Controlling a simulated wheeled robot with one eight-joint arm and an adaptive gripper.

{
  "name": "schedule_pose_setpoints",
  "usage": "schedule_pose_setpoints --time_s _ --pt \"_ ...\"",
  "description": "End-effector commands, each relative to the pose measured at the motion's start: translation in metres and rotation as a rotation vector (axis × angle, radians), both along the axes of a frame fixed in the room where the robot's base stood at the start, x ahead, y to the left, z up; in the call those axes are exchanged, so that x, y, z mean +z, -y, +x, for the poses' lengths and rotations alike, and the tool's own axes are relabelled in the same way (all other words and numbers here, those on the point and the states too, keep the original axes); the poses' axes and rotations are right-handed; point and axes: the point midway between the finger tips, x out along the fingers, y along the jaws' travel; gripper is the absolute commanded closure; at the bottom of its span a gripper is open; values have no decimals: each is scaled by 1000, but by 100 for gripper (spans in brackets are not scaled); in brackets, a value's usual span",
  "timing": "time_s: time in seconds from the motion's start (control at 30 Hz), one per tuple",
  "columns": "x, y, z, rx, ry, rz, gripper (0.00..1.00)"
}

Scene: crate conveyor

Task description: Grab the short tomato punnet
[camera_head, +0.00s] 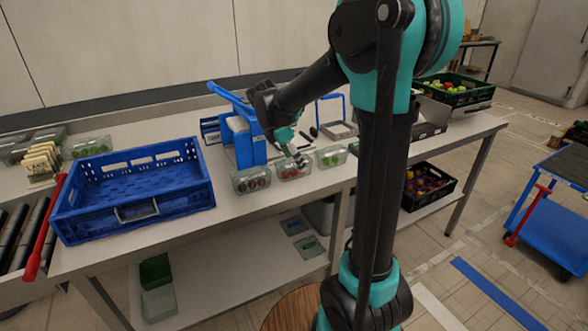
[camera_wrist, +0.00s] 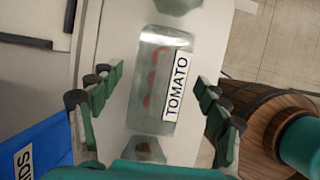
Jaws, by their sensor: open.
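The tomato punnet (camera_head: 293,172) is a small clear box with red tomatoes, near the front edge of the table between two other punnets. In the wrist view the punnet (camera_wrist: 153,85) lies between my fingers, with red showing through it and a white TOMATO label along its right side. My gripper (camera_wrist: 158,80) is open, one finger on each side, with gaps between the fingers and the punnet. In the head view my gripper (camera_head: 298,153) is just over the punnet and partly covers it. How far above it the fingertips are, I cannot tell.
A punnet with dark contents (camera_head: 251,180) stands close on the left, and one with green contents (camera_head: 330,156) on the right. A blue crate (camera_head: 135,213) stands further left. A blue device (camera_head: 243,145) is behind. A round wooden top (camera_head: 292,309) is on the floor side.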

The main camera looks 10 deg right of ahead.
Motion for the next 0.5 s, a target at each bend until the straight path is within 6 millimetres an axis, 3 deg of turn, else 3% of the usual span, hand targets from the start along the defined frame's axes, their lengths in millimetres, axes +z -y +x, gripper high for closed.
schedule_pose_setpoints --time_s 0.2,0.5 --pt "0 0 0 0 0 0 27" --pt "0 0 0 0 0 0 64"
